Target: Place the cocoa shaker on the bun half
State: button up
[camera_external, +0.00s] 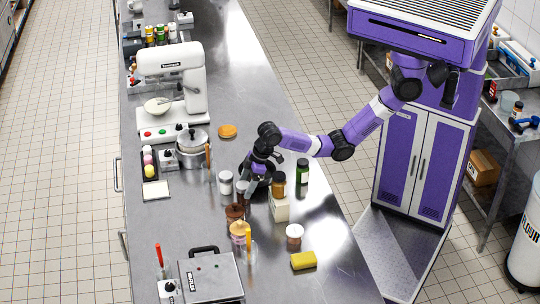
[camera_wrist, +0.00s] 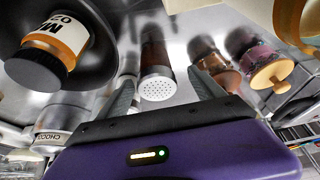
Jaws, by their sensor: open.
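The cocoa shaker (camera_wrist: 156,52) is a brown cylinder with a pale, perforated cap. It stands between the two fingers of my gripper (camera_wrist: 163,92) in the wrist view. The fingers are apart, with a visible gap on each side of the cap. In the outside view my gripper (camera_external: 250,178) is low over the counter among the jars, and the shaker (camera_external: 243,188) is partly hidden there. A flat, orange-brown round (camera_external: 228,131), which looks like the bun half, lies on the counter beyond my gripper, near the mixer.
A green jar (camera_external: 302,172), white jar (camera_external: 226,182) and stacked brown items (camera_external: 235,212) crowd around. A pot (camera_external: 192,150) and mixer (camera_external: 172,85) stand left. The counter's far right is clear.

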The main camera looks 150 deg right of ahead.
aim_at(241, 194)
jog(key=x, duration=0.3)
jog(key=p+x, duration=0.1)
jog(key=x, duration=0.2)
jog(key=shift+s+d, duration=0.2)
jog(key=shift+d, duration=0.05)
jog(key=shift+c, duration=0.3)
jog(key=shift+r, duration=0.1)
grip_shut()
jog(key=shift+r, duration=0.1)
notch_tip(241, 194, up, 20)
jog(key=b, duration=0.2)
